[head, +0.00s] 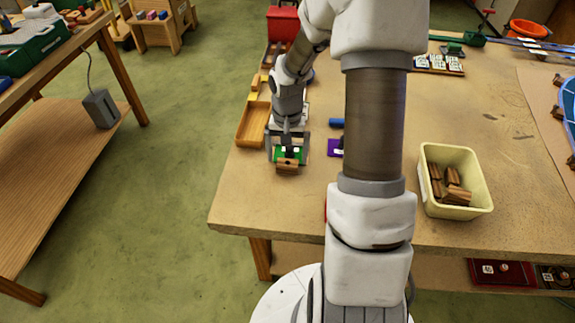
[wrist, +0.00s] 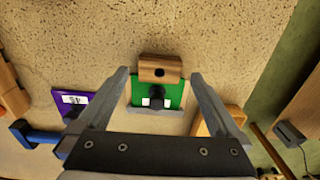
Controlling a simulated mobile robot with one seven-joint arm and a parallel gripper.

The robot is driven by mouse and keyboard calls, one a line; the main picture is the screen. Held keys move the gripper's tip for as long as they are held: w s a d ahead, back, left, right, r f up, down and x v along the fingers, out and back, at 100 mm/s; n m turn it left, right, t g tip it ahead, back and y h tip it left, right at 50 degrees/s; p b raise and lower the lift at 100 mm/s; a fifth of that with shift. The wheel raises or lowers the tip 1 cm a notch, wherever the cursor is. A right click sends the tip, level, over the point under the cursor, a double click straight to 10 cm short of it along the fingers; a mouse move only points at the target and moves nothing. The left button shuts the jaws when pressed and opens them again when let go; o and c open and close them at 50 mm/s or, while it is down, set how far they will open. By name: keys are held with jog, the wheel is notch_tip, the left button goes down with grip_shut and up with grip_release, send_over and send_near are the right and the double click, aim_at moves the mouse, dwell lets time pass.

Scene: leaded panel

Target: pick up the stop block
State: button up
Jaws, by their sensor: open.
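In the wrist view the block (wrist: 160,68) is just ahead of and between the fingertips, with a gap on each side. A green piece with a black knob and white marks (wrist: 172,92) is right behind it, between the fingers. My gripper (head: 288,157) is open over the green piece, and its two fingers (wrist: 160,76) straddle it. Whether the block and the green piece touch, I cannot tell.
A wooden tray (head: 252,125) is left of my gripper. A purple card (head: 335,147) and a blue cylinder (head: 336,122) lie to the right. A cream bin (head: 480,205) with several wooden blocks stands farther right. The bench's front edge is close.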

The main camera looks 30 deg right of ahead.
aim_at(287, 162)
jog(key=shift+f, duration=1.6)
jog(key=shift+c, duration=0.2)
jog(key=c, duration=1.2)
jog(key=shift+c, duration=0.2)
jog(key=shift+r, duration=0.2)
